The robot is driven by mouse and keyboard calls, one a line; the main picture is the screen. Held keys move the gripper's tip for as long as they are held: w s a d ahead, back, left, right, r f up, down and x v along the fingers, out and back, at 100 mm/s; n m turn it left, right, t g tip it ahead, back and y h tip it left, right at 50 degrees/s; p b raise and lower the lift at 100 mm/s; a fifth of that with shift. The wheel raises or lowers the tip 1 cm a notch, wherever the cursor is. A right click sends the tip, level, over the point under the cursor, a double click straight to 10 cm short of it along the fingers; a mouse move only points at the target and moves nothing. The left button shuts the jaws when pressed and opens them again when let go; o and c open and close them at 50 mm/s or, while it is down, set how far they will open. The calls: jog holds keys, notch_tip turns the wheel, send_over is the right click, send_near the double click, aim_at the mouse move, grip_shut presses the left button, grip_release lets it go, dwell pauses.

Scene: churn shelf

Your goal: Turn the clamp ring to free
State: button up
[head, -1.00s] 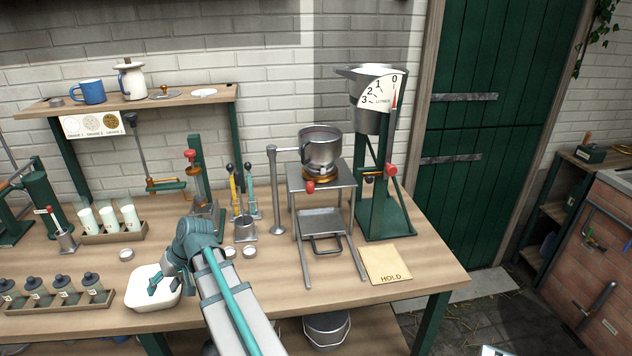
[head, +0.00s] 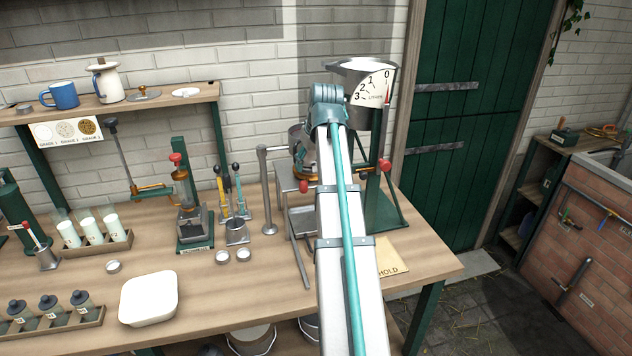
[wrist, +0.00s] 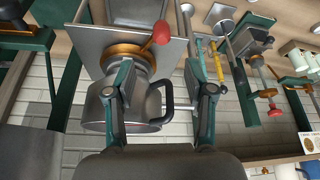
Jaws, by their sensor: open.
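The clamp ring is a brass-orange band (wrist: 128,50) under a steel pot (wrist: 92,112), with a red-knobbed lever (wrist: 161,32). The wrist view shows them upside down. In the head view the ring's edge (head: 302,177) and its red knob (head: 305,187) show left of my arm, which hides most of the pot. My gripper (wrist: 160,75) is open and empty. One finger overlaps the pot body in the wrist view; the other is right of the pot's dark handle (wrist: 168,100). The red knob appears above and between the fingertips. I cannot tell whether a finger touches the pot.
The pot and ring sit on a small metal stand (head: 283,178). A green-framed hopper with a litre dial (head: 372,88) stands close on the right. A thin post (head: 266,190) and levers (head: 228,187) stand left. The front middle of the bench is clear.

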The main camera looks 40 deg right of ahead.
aim_at(304, 182)
jog(key=p+x, duration=0.2)
jog(key=x, duration=0.8)
jog(key=shift+w+a+r, duration=0.1)
grip_shut()
